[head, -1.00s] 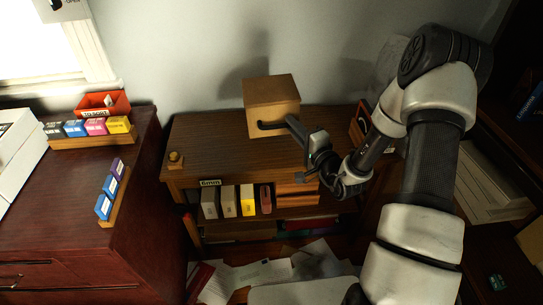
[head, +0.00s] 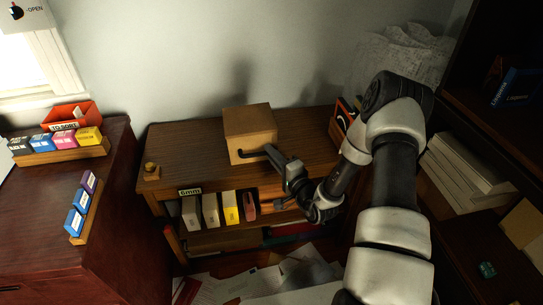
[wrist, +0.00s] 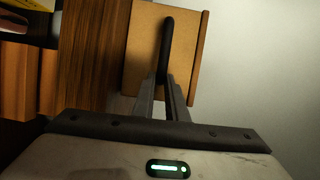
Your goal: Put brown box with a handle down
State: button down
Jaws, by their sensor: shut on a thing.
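The brown box (head: 249,120) is a plain cardboard-coloured cube with a dark handle (head: 252,154) on its front face. It is upright over the back middle of the wooden desk (head: 195,140), near the wall. My gripper (head: 272,152) reaches in from the right and is shut on the handle. In the wrist view, the gripper fingers (wrist: 164,88) close around the lower part of the dark handle (wrist: 167,40), with the box (wrist: 142,50) behind it. The box's underside is hidden, so I cannot tell whether it touches the desktop.
Several boxes (head: 211,209) stand on the shelf below. An open orange-edged container (head: 345,115) is at the right end. The desktop left of the box is clear. A red-brown cabinet (head: 100,220) stands at left.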

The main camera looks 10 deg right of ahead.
jog(key=c, duration=1.8)
grip_release()
jog(key=shift+o, duration=0.2)
jog(key=shift+s, duration=0.15)
